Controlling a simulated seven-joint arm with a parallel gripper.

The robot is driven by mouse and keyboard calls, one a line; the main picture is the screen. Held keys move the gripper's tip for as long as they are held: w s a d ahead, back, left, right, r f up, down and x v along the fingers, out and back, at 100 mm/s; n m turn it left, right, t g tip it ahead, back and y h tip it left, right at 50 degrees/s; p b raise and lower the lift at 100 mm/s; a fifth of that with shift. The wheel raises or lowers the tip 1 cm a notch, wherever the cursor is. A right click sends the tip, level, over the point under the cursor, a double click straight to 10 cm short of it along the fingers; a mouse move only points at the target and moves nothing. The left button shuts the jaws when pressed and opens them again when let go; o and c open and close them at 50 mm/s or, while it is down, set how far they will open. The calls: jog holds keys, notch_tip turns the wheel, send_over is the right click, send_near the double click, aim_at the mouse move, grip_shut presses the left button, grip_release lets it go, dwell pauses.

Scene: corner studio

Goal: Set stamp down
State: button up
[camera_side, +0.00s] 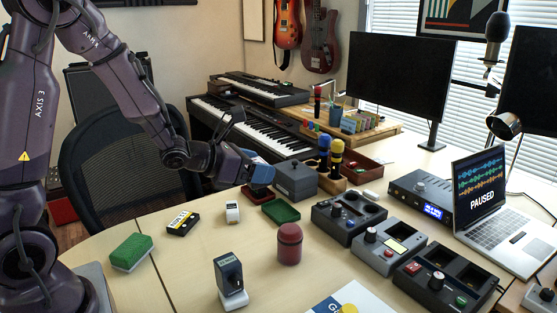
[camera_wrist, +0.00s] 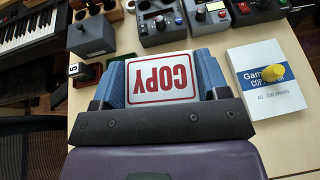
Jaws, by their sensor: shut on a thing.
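My gripper (camera_side: 258,172) is above the back part of the desk in the side view, its blue fingers close to the grey box. In the wrist view my gripper (camera_wrist: 160,82) is shut on the stamp (camera_wrist: 162,77), with a blue finger on each side. The stamp shows a white face with a red border and red COPY, upside down in the picture. Its rest is hidden, and in the side view it is mostly lost behind the fingers. Another stamp (camera_side: 229,278), dark with a white base, stands upright on the front of the desk.
A grey box (camera_side: 295,180), green tray (camera_side: 281,211), red cylinder (camera_side: 289,244), green block (camera_side: 131,251) and black-yellow item (camera_side: 183,222) stand on the desk. Control boxes (camera_side: 388,248) line the right. A paper pack (camera_wrist: 262,90) bears a yellow object (camera_wrist: 273,73). Bare desk lies between.

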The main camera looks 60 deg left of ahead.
jog(key=s+a+f+n+y, duration=0.2)
jog(key=s+a+f, duration=0.3)
jog(key=a+f, duration=0.4)
jog(key=m, duration=0.1)
send_over(192, 252)
jog(key=shift+h, duration=0.4)
jog(key=shift+f, duration=6.8)
jog(key=shift+f, duration=0.55)
jog(key=o, duration=1)
jog(key=shift+s, duration=0.1)
